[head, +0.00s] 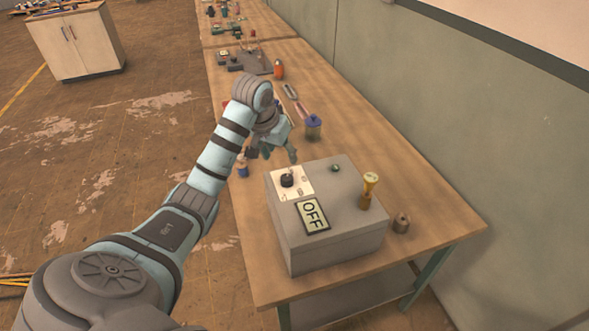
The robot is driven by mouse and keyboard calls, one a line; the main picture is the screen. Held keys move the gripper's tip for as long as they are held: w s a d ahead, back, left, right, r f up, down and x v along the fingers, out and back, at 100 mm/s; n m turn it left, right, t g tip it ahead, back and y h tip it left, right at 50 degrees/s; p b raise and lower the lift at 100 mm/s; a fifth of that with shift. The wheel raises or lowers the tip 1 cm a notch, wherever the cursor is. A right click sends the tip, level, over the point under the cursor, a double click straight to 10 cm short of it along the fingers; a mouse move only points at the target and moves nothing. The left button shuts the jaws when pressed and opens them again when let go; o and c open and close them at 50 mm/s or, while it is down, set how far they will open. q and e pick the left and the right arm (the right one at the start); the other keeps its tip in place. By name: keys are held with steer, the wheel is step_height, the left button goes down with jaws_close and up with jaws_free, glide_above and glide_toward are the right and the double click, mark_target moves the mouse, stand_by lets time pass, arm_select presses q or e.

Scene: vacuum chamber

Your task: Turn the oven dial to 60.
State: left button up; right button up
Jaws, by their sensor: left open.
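The oven is a grey box (330,235) near the front end of the wooden workbench. Its black dial (287,180) sits on a white plate at the far left of the box's top. The dial's numbers are too small to read. A sign reading OFF (312,216) lies on the top in front of the dial. My left gripper (272,154) is open and empty, just beyond the box's far left edge, apart from the dial. My right gripper is not in view.
The bench's front right corner is clear.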

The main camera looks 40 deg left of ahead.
mark_target(288, 176)
arm_select(q)
steer(key=f, duration=0.7)
steer(key=shift+w+a+f, duration=0.15)
steer(key=shift+w+f, duration=0.15)
steer(key=shift+f, duration=0.05)
steer(key=w+f, duration=0.3)
steer(key=shift+a+f, duration=0.15)
steer(key=shift+f, duration=0.15)
steer(key=shift+s+r, duration=0.2)
steer(key=shift+s, duration=0.15)
steer(key=shift+s+r, duration=0.1)
steer(key=shift+s, duration=0.05)
steer(key=c, duration=1.1)
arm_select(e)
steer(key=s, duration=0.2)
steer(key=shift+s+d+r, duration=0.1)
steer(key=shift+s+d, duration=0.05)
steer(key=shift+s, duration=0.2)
